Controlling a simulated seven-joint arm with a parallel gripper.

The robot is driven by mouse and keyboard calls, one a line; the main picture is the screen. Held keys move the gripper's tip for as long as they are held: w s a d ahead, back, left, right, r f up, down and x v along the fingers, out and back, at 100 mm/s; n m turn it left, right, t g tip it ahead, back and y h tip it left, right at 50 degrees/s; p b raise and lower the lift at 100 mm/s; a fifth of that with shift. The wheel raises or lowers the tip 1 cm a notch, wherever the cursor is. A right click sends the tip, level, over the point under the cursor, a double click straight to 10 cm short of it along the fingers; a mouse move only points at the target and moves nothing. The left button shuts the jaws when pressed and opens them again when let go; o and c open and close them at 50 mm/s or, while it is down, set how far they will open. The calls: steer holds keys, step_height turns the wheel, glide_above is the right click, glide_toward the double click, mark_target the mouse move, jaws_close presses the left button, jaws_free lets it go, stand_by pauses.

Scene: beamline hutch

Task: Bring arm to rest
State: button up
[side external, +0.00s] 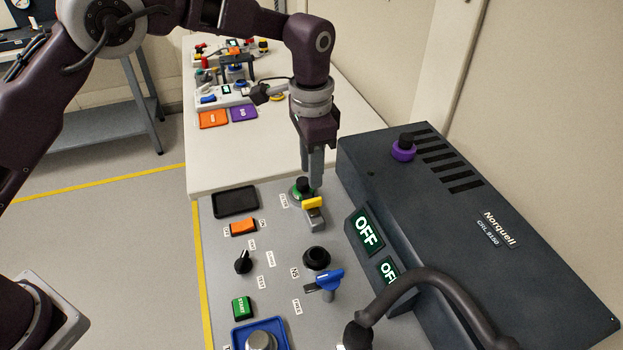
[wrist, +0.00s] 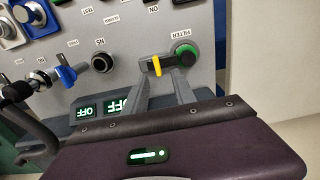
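My gripper (side external: 314,182) points down over the grey control panel (side external: 275,265). In the wrist view, my gripper (wrist: 163,80) has its two fingers apart with nothing held between them. Just beyond the fingertips is a yellow-handled lever (side external: 312,203), which also shows in the wrist view (wrist: 156,65). Beside it is a black knob on a green ring (side external: 302,189), marked FILTER in the wrist view (wrist: 184,53). I cannot tell whether a fingertip touches either control.
The dark Norquell box (side external: 540,270) with two OFF displays rises to the right. A black handle (side external: 440,280) arches at the front. A blue lever (side external: 328,281), black knobs and buttons stand on the panel. The white table (side external: 250,150) behind carries several small devices.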

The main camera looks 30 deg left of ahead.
stand_by(0.3)
steer(key=s+a+r+n+t, duration=0.1)
steer(key=s+a+r+n, duration=0.1)
steer(key=s+a+r, duration=0.5)
steer(key=s+a+r+n+t, duration=0.2)
steer(key=s+a+r, duration=0.2)
steer(key=r, duration=0.6)
steer(key=s+a+n+t, duration=0.1)
steer(key=s+a+n, duration=0.1)
steer(key=s, duration=0.8)
steer(key=s+a+f+n+t, duration=0.1)
steer(key=s+a+n, duration=0.2)
steer(key=s, duration=0.7)
steer(key=shift+s+a+f+t, duration=0.15)
steer(key=shift+s+a+t, duration=0.2)
steer(key=shift+a, duration=0.6)
